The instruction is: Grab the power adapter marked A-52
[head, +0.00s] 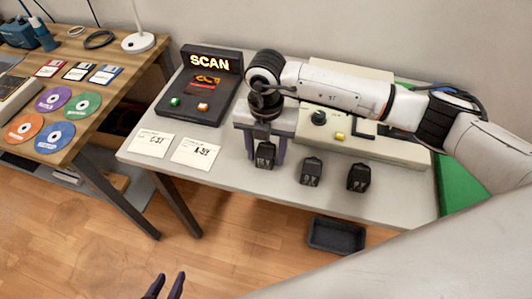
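Three black power adapters stand in a row near the table's front edge: a left one (265,156), a middle one (311,171) and a right one (358,177). Their markings are too small to read. My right gripper (265,149) points down at the left adapter, its dark fingers apart on either side; I see no clear contact. My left gripper (166,287) is open and empty at the bottom edge, low over the floor. Two white cards lie on the table: one seems to read C-37 (152,144), the other starts with A-5 (196,153).
A black scanner with a lit SCAN sign (209,88) stands at the back left of the white table (225,178). A beige device (370,148) stands behind the adapters. A black bin (336,236) is on the floor. A wooden desk (100,65) with discs is at left.

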